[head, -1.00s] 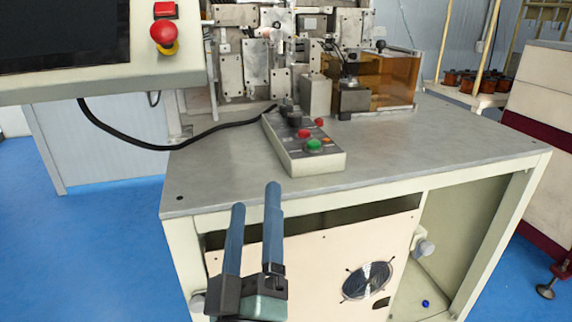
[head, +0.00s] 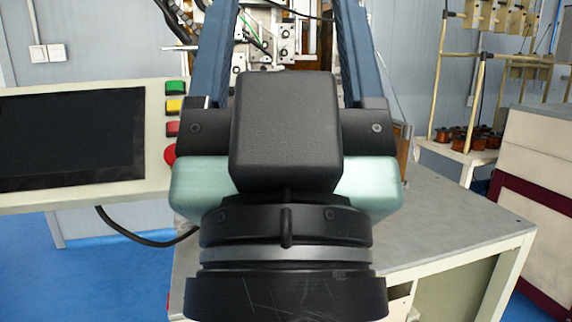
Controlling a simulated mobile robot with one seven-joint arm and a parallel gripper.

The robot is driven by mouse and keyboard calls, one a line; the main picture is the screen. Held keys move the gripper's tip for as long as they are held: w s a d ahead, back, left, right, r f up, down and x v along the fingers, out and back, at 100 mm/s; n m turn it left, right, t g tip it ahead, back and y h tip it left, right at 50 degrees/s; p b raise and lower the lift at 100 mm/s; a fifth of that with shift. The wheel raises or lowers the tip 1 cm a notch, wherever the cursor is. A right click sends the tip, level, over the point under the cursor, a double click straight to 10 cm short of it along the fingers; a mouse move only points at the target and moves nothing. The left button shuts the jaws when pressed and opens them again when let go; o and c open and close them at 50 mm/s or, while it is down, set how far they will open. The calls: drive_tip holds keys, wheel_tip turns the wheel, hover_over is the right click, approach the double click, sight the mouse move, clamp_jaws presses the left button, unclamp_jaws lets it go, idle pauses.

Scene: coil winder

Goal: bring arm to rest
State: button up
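My gripper (head: 284,40) fills the middle of the head view, close to the camera and pointing up. Its two blue fingers stand well apart with nothing held between them. The tops of the fingers reach the upper edge of the picture. The black and pale green gripper body and wrist hide much of the table and the middle of the coil winder (head: 300,38), whose metal plates show between and beside the fingers.
A grey worktable (head: 450,218) extends to the right behind my gripper. A control panel with a dark screen (head: 72,138) and coloured buttons stands at left. A shelf with copper coils (head: 460,140) and a white and maroon cabinet (head: 540,160) are at right.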

wheel_tip(320, 180, up, 15)
drive_tip(key=p, duration=1.2)
drive_tip(key=shift+p, duration=0.35)
